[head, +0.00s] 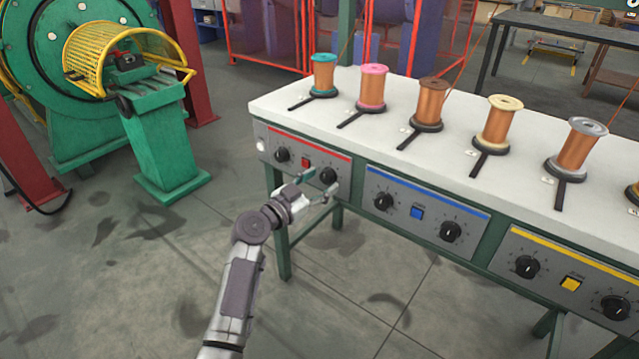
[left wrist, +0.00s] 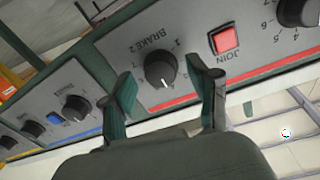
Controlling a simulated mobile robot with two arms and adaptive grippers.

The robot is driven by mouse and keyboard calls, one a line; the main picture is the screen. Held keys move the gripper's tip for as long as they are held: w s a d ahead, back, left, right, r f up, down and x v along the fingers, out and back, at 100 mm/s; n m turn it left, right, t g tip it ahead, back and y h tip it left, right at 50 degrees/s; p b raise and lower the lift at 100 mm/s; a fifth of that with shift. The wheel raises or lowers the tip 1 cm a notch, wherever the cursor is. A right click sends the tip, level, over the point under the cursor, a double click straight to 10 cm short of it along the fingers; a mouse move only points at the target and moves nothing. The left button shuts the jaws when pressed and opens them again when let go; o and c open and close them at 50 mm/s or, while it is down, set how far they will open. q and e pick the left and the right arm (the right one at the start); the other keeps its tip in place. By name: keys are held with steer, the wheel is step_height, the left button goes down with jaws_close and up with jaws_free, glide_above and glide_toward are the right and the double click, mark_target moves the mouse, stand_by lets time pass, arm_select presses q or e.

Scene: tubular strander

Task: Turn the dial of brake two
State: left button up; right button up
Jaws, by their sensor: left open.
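The brake two dial is a round black knob (head: 328,175) with a white pointer line, at the right end of the red-striped panel. It also shows in the left wrist view (left wrist: 161,70), beside the printed label BRAKE 2. My left gripper (head: 321,182) is open at this panel. In the left wrist view, its two green-padded fingers (left wrist: 165,78) stand on either side of the dial, with gaps on both sides. I cannot tell how far the fingertips reach over the knob. My right gripper is not in view.
A red JOIN button (left wrist: 225,39) and another dial (head: 282,155) sit on the same panel. Blue-striped (head: 428,213) and yellow-striped (head: 520,235) panels lie to the right. Wire spools (head: 373,88) stand on the white bench top (head: 290,98). The floor before the bench is clear.

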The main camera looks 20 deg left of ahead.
arm_select(q)
jaws_close()
stand_by(0.4)
